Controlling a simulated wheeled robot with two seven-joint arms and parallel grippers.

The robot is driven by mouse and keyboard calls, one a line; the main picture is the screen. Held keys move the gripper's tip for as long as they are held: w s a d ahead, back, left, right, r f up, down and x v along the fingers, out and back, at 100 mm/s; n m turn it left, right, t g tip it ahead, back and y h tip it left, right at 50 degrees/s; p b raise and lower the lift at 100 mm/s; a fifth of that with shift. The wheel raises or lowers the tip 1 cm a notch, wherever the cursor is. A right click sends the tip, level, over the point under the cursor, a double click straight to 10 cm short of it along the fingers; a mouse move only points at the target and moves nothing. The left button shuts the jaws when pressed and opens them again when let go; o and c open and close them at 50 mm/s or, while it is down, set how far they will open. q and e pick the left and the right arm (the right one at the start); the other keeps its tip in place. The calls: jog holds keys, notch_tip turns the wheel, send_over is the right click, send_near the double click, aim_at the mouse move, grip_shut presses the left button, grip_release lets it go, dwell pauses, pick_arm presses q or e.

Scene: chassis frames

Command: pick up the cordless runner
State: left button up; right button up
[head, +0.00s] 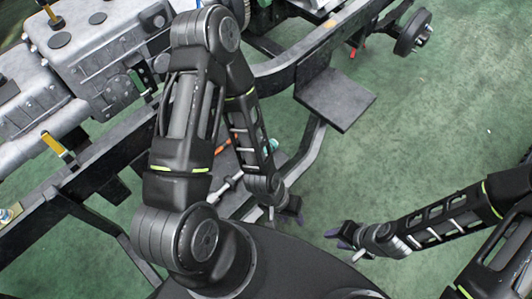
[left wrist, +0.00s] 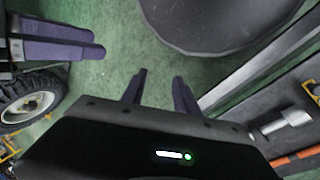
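I cannot make out the cordless runner for certain. A tray (head: 228,205) beside the chassis frame, partly hidden behind my left arm, holds a silver rod-like tool (head: 226,186) and an orange item (head: 222,146). A teal item (head: 272,146) shows just past the arm. In the left wrist view a silver cylindrical tool (left wrist: 287,122) lies at the right edge on a grey surface. My left gripper (head: 294,209) is open and empty above the green floor; its spread fingers show in the left wrist view (left wrist: 158,84). My right gripper (head: 337,237) is nearby, with no object visible in it.
The chassis frame (head: 285,66) runs diagonally across the back, with a grey engine block (head: 95,55) on the left. A flat dark plate (head: 335,98) juts out from it. A wheel hub (head: 411,33) sits at the upper right. The green floor (head: 430,130) at right is clear.

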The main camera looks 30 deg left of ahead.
pick_arm(q)
jog(key=shift+o, duration=0.4)
